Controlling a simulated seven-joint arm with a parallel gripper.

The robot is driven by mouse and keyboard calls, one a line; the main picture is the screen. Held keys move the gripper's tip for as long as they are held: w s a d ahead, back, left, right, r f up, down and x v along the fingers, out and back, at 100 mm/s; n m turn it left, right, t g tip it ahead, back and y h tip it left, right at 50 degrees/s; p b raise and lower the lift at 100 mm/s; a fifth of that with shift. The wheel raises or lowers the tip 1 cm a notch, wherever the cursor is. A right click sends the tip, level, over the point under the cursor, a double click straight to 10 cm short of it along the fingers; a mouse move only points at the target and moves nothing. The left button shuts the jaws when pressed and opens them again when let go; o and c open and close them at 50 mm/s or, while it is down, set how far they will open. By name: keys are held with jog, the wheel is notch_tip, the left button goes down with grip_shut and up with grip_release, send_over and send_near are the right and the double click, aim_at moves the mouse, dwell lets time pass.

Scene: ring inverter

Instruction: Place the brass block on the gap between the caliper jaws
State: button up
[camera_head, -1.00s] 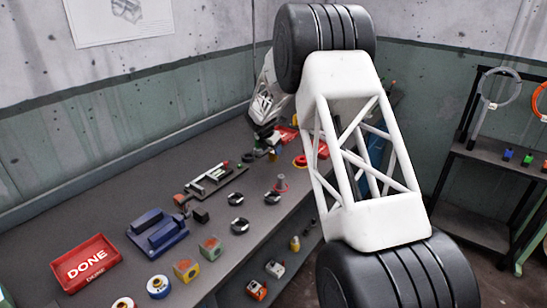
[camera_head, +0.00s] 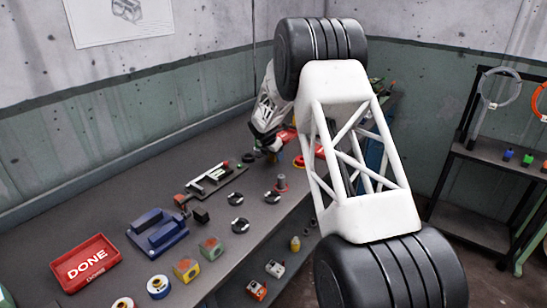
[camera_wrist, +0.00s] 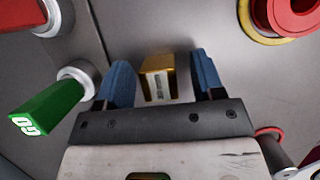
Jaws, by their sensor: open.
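The brass block (camera_wrist: 157,78) sits on the grey bench in the wrist view, with a pale marked face towards me. My gripper (camera_wrist: 162,80) is open, with its blue fingertips on either side of the block and gaps on both sides. In the head view my gripper (camera_head: 268,145) is low over the far part of the bench, and I cannot make out the block there. What looks like the caliper (camera_head: 212,180), a pale frame on a dark plate, lies mid-bench, nearer the camera than my gripper. The caliper is not visible in the wrist view.
A green gauge handle (camera_wrist: 48,112) is close left of my gripper. A red handle (camera_wrist: 20,14) is above it, and a red and yellow ring (camera_wrist: 285,18) is at upper right. A blue fixture (camera_head: 157,233) and red DONE tray (camera_head: 86,262) are at the bench's near end.

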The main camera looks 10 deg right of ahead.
grip_shut()
jog(key=shift+r, duration=0.2)
jog(key=shift+r, duration=4.85)
